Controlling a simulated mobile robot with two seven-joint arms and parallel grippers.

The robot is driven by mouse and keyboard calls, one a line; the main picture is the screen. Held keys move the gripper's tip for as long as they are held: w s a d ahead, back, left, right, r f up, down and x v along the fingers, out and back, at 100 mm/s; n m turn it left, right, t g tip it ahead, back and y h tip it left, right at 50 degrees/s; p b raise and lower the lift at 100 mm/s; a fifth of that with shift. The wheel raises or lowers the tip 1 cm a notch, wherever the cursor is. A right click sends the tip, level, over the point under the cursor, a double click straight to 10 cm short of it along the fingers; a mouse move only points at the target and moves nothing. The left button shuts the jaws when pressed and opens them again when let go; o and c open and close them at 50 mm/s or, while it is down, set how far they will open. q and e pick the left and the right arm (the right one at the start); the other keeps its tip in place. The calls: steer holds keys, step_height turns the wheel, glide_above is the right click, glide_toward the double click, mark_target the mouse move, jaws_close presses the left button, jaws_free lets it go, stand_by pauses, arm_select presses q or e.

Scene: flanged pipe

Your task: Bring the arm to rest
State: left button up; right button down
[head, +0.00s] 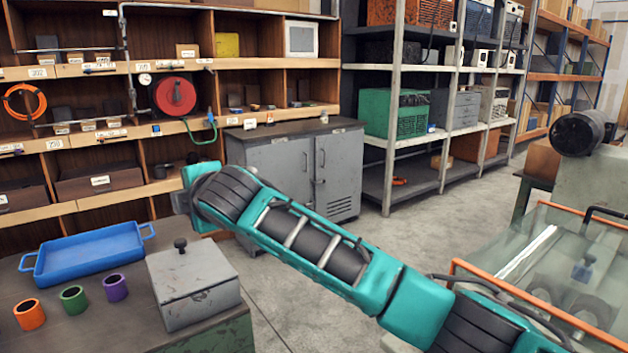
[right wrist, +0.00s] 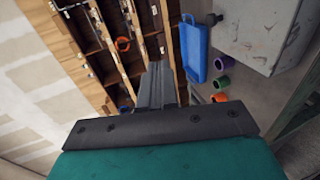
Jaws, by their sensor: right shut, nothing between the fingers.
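My right arm, teal and black, comes in from the lower right of the head view and stretches across to the left. Its far end, at the right gripper (head: 180,201), is in the air in front of the wooden shelving. In the right wrist view the right gripper (right wrist: 162,80) shows its dark fingers together, shut and empty. In that view they point toward the shelves and touch nothing that I can see. My left gripper is in neither view.
A dark bench (head: 110,332) carries a blue tray (head: 92,254), a grey lidded box (head: 200,288) and orange (head: 30,315), green (head: 74,300) and purple (head: 115,288) rings. A grey cabinet (head: 285,165) stands behind the arm. Orange-edged glass (head: 545,265) stands at right.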

steer(key=s+d+f+m, duration=0.4)
steer(key=d+f+m, duration=0.35)
steer(key=f, duration=0.55)
steer(key=s+d+f+m, duration=0.3)
steer(key=d+f+m, duration=0.4)
steer(key=f, duration=0.6)
steer(key=s+d+f+m+h, duration=0.3)
steer(key=s+d+f, duration=0.4)
steer(key=s+d, duration=0.3)
steer(key=s+d+f+m+h, duration=0.3)
steer(key=s+d+f+m, duration=0.2)
steer(key=s+d, duration=0.6)
step_height(320, 180, down, 2)
steer(key=shift+s+d+f+g+h, duration=0.2)
steer(key=shift+d+g+h, duration=0.15)
steer(key=shift+d, duration=0.85)
